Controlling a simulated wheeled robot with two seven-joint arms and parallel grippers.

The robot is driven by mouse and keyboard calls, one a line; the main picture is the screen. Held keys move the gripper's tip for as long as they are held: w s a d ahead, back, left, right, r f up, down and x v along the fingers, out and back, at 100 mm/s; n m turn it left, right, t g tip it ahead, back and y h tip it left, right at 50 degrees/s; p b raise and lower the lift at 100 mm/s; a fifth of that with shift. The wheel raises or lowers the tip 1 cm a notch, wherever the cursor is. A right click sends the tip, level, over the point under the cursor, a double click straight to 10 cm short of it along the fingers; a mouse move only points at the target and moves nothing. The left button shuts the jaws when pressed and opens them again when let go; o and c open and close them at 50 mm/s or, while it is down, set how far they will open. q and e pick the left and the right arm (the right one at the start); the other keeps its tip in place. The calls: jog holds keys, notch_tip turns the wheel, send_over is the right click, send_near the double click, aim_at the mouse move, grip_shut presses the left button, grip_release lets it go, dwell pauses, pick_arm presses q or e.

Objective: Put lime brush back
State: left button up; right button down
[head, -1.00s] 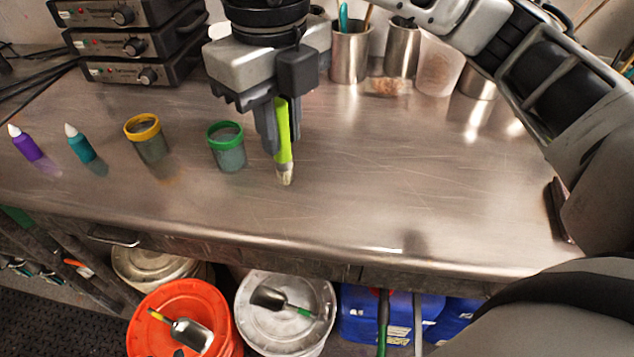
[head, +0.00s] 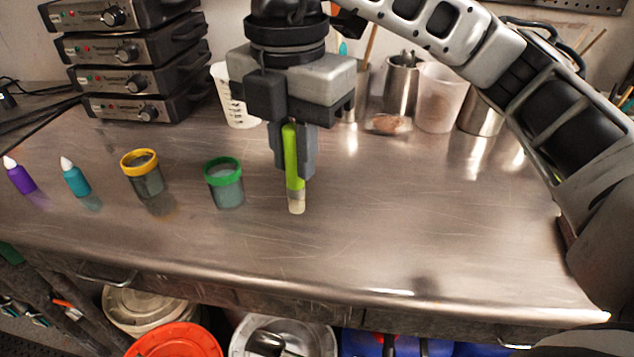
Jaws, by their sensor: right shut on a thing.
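The lime brush (head: 291,160) is upright in my right gripper (head: 294,170), bristles pointing down. My right gripper is shut on its lime handle. The pale bristle tip is at or just above the steel bench (head: 400,235); I cannot tell whether it touches. To its left stands a jar with a green rim (head: 223,184), apart from the brush. Further left is a jar with a yellow rim (head: 142,173). My left gripper is not in view.
A teal bottle (head: 75,178) and a purple bottle (head: 19,176) stand at the left. Stacked black devices (head: 128,62) are at the back left. Steel cups (head: 402,86), a clear beaker (head: 438,98) and a white measuring jug (head: 235,105) stand behind. The front right bench is clear.

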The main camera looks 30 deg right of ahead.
jog(key=w+d+f, duration=0.2)
jog(key=f, duration=0.1)
jog(key=w+d+f+p, duration=0.1)
jog(key=w+d+f, duration=0.1)
jog(key=f, duration=0.1)
jog(key=w+d+f, duration=0.2)
jog(key=f, duration=0.2)
jog(key=shift+w+d+f, duration=0.1)
jog(key=shift+w+d, duration=0.15)
jog(key=shift+w, duration=0.1)
jog(key=shift+f+p, duration=0.3)
jog(key=shift+f, duration=0.25)
jog(key=c, duration=1.7)
grip_release()
jog(key=shift+b, duration=0.3)
jog(key=shift+c, duration=0.2)
jog(key=o, duration=0.4)
jog(key=shift+r+p, duration=0.25)
jog(key=shift+p, duration=0.05)
jog(key=shift+a+r, duration=0.1)
jog(key=shift+r, duration=0.2)
pick_arm(q)
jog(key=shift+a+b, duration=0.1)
jog(key=shift+b, duration=0.3)
pick_arm(e)
notch_tip(320, 180, up, 11)
jog(key=shift+r, duration=0.15)
